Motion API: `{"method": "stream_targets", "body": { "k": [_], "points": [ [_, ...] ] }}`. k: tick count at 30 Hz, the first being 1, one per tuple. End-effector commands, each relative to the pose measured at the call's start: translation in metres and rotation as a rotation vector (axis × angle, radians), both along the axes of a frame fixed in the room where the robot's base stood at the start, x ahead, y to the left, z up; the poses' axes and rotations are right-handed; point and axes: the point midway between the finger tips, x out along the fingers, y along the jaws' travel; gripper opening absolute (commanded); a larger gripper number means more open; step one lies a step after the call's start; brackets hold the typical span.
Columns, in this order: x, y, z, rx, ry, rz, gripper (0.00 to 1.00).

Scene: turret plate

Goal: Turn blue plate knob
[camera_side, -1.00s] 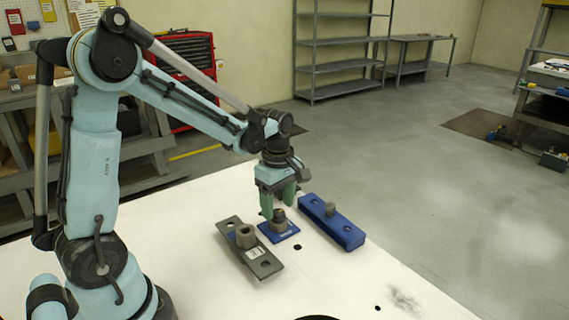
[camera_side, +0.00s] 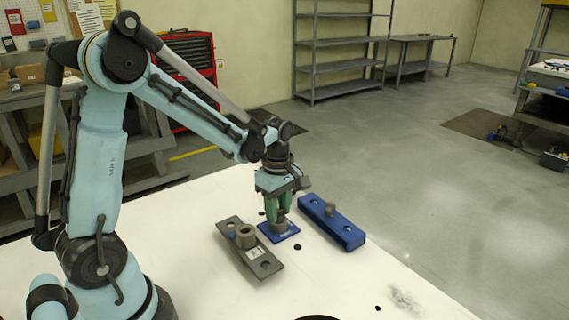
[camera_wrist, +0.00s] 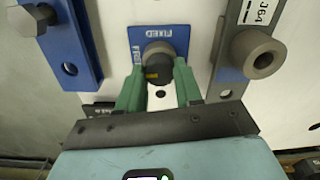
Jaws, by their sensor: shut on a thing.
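A small square blue plate (camera_side: 287,236) lies on the white table, with a round grey-brown knob (camera_side: 279,226) standing on it. In the wrist view the plate (camera_wrist: 178,25) has white lettering that reads "FIXED", and the knob (camera_wrist: 156,52) has a dark end with a small yellowish mark. My gripper (camera_side: 278,217) points down over the plate. Its green fingers (camera_wrist: 159,88) stand on both sides of the knob and are shut on it. In the side view the fingers hide the knob's upper part.
A long blue bar (camera_side: 344,230) with a bolt-like knob lies right of the small plate. A grey plate (camera_side: 262,265) with a hollow round knob lies to its left. Both are close to my gripper. The table (camera_side: 350,290) is mostly clear in front, apart from small dark holes.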

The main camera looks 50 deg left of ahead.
Motion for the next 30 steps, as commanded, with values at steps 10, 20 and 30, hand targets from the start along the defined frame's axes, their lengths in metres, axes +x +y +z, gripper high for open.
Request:
{"method": "stream_targets", "body": {
  "k": [10,20,30],
  "points": [
    [0.0001,0.0000,0.0002,0.001,0.000,-0.038,0.04],
    [0.0002,-0.0001,0.0002,0.000,0.000,-0.083,0.04],
    [0.0003,-0.0002,0.0001,0.000,0.000,-0.214,0.04]
  ]
}}
